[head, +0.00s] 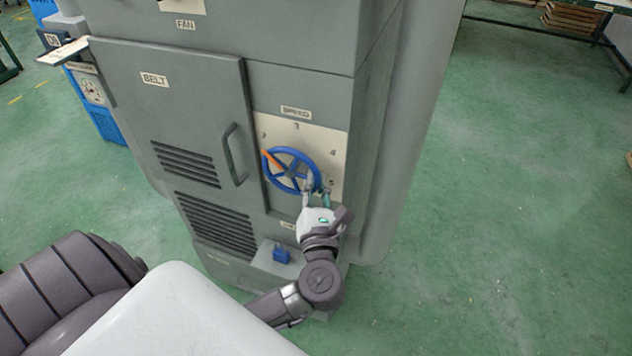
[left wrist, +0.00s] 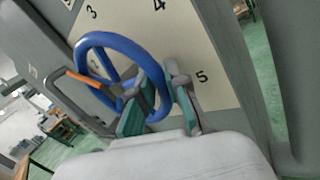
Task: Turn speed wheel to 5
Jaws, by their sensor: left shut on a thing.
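The blue speed wheel (head: 281,184) is mounted on a cream dial plate (head: 337,150) on the grey machine. Its orange pointer (head: 271,159) points up and left, near the 2 side of the scale. The numbers 3, 4 and 5 run over the top and down the right. My left gripper (head: 315,184) is shut on the wheel's rim at the lower right, near the 5. The left wrist view shows the wheel rim (left wrist: 106,38) passing between the teal finger pads (left wrist: 150,107). The orange pointer (left wrist: 83,78) is on the far side. My right gripper is not in view.
A belt door (head: 180,110) with a bar handle (head: 235,155) is left of the wheel. A small blue part (head: 281,255) sits on a ledge below it. The green floor (head: 500,200) on the right is mostly clear.

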